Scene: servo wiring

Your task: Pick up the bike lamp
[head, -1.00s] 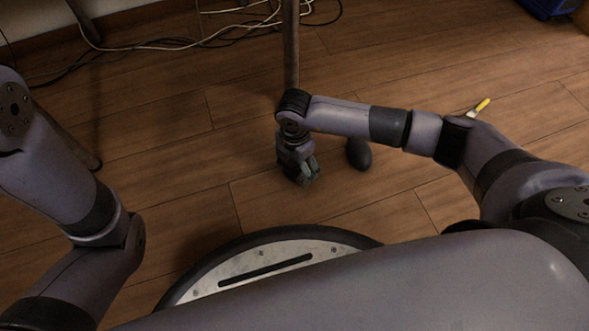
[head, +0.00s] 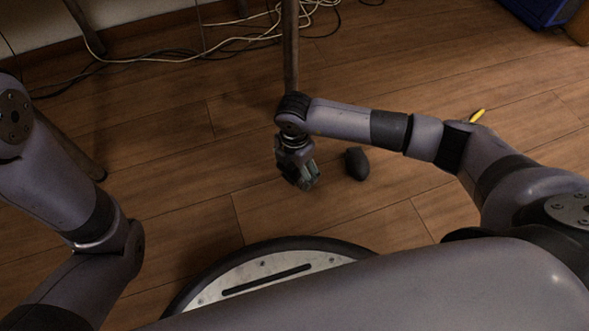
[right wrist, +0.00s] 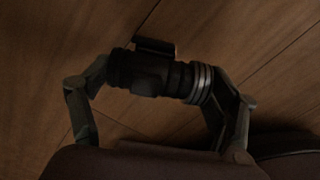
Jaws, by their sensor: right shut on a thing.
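The bike lamp (right wrist: 160,76) is a black cylinder with silver rings at its right end and a small block on top. In the right wrist view it lies across the space between the two fingers of my right gripper (right wrist: 160,88), which is shut on it. In the head view the right gripper (head: 303,180) points down over the wooden floor; the lamp is too small and dark to make out clearly there. My left arm shows at the left, but its gripper is out of view.
A dark rounded object (head: 357,163) lies on the floor just right of the right gripper. A brown pole (head: 290,50) stands behind it. Cables (head: 215,45) lie at the back. A yellow-handled item (head: 477,115) is partly behind my right arm. A blue box (head: 535,10) is at top right.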

